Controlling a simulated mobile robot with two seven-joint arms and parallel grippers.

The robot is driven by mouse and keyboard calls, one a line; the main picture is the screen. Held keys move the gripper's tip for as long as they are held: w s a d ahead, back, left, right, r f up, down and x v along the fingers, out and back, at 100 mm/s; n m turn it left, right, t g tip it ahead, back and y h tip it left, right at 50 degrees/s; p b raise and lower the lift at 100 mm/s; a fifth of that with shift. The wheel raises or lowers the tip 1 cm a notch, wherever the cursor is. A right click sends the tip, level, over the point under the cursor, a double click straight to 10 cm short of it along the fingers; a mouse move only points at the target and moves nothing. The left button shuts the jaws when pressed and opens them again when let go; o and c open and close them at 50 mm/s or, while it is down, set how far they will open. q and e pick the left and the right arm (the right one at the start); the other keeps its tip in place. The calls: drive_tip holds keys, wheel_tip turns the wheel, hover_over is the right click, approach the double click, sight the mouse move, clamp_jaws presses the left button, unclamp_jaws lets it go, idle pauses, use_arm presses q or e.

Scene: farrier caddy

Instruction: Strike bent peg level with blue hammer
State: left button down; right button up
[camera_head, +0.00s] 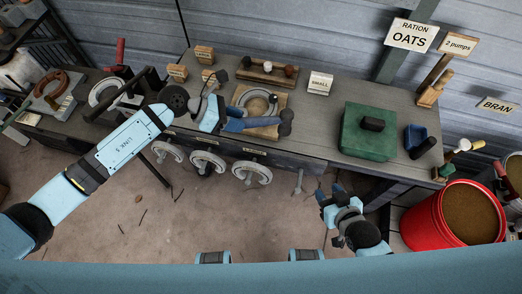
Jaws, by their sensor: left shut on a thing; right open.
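My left gripper (220,118) reaches in over the table and is shut on the blue handle of a hammer (258,124). The hammer lies roughly level across the picture, its dark head (286,122) to the right, over the front part of a wooden board (276,96). The board carries a round pale ring or dish (256,101); the hammer and gripper hide part of the board. I cannot tell whether the hammer touches it. I cannot clearly make out the bent peg. My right gripper (328,195) is open and empty, in front of the table's front edge.
Behind the board is a wooden rack (252,75) with several knobs. A green block (357,142) with a dark piece on top stands right, beside a blue holder (414,136). Horseshoes (208,163) hang along the front edge. A red bucket (440,215) stands at right.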

use_arm(q)
drive_tip(key=s+d+f+m+g, duration=0.1)
drive_tip(key=s+d+f+g, duration=0.1)
drive_tip(key=s+d+f, duration=0.3)
wheel_tip(320, 180, down, 4)
drive_tip(key=shift+d+f+g+b, duration=0.2)
drive_tip(key=shift+d+g+b, duration=0.1)
drive_tip(key=shift+d, duration=0.5)
drive_tip(key=f+b, duration=0.1)
drive_tip(key=s+f+b, duration=0.1)
drive_tip(key=f, duration=0.1)
drive_tip(key=f+b, duration=0.1)
drive_tip(key=b, duration=0.1)
drive_tip(key=shift+s+a+f, duration=0.2)
drive_tip(key=shift+a+f, duration=0.1)
wheel_tip(320, 180, down, 5)
drive_tip(key=s+b, duration=0.1)
drive_tip(key=b, duration=0.3)
drive_tip(key=shift+w+r+p, duration=0.25)
drive_tip(key=shift+r+p, duration=0.55)
drive_tip(key=shift+r, duration=0.45)
drive_tip(key=shift+w+r+p, duration=0.25)
drive_tip(key=shift+r+p, duration=0.55)
drive_tip(key=shift+r, duration=0.45)
